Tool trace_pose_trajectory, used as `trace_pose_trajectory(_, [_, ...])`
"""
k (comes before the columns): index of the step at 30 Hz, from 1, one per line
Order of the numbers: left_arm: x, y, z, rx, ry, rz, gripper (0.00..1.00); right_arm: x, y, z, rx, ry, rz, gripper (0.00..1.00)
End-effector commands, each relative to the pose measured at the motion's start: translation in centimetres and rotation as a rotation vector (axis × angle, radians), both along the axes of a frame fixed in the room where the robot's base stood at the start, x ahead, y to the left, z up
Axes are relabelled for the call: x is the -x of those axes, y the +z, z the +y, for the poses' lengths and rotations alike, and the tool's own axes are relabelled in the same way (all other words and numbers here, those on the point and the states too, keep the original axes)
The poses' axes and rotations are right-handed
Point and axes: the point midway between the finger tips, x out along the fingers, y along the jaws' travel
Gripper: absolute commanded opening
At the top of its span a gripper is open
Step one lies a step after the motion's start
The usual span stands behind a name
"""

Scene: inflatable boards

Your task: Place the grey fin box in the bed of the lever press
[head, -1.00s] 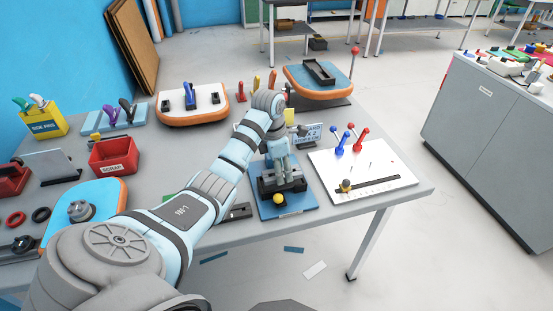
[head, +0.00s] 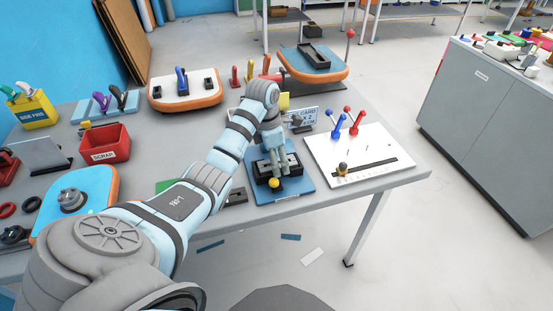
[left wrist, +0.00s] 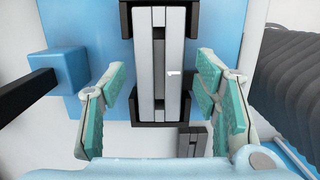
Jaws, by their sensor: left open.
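The lever press has a blue base plate (head: 300,187) near the table's front edge, with a black bed (head: 293,162) and a yellow knob (head: 275,183). In the left wrist view a black lever (left wrist: 25,97) comes in from the left to a blue block. The grey fin box (left wrist: 145,70), long with a dark slot, lies lengthwise between the bed's black end pieces; I cannot tell how deep it sits. My left gripper (head: 277,165) is open above the bed. Its teal-padded fingers (left wrist: 160,105) stand either side of the box, apart from it. My right gripper is out of view.
A red scrap bin (head: 105,143) and a blue-and-orange board (head: 80,190) are to the left. A small grey slotted piece (left wrist: 193,140) lies beside the bed.

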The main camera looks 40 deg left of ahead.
Motion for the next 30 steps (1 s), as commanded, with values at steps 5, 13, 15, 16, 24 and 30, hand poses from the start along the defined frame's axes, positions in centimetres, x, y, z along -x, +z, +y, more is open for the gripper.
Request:
trace_pose_trajectory(5, [0.2,3.5,0.3,-0.003,0.001,-0.006,0.56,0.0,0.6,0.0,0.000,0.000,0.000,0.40])
trace_pose_trajectory(13, [1.2,11.3,0.9,-0.001,0.000,-0.002,0.56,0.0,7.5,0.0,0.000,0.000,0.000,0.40])
trace_pose_trajectory(15, [1.3,12.1,0.9,0.000,0.000,-0.001,0.56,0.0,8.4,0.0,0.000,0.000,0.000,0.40])
trace_pose_trajectory(16, [1.4,12.3,1.0,0.000,0.000,-0.001,0.56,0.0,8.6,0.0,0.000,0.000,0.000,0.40])
trace_pose_trajectory(24, [1.5,12.2,1.0,0.000,0.000,-0.001,0.56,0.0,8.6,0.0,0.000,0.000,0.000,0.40])
trace_pose_trajectory(30, [1.4,12.1,1.0,0.000,0.000,-0.001,0.56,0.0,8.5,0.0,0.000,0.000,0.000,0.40])
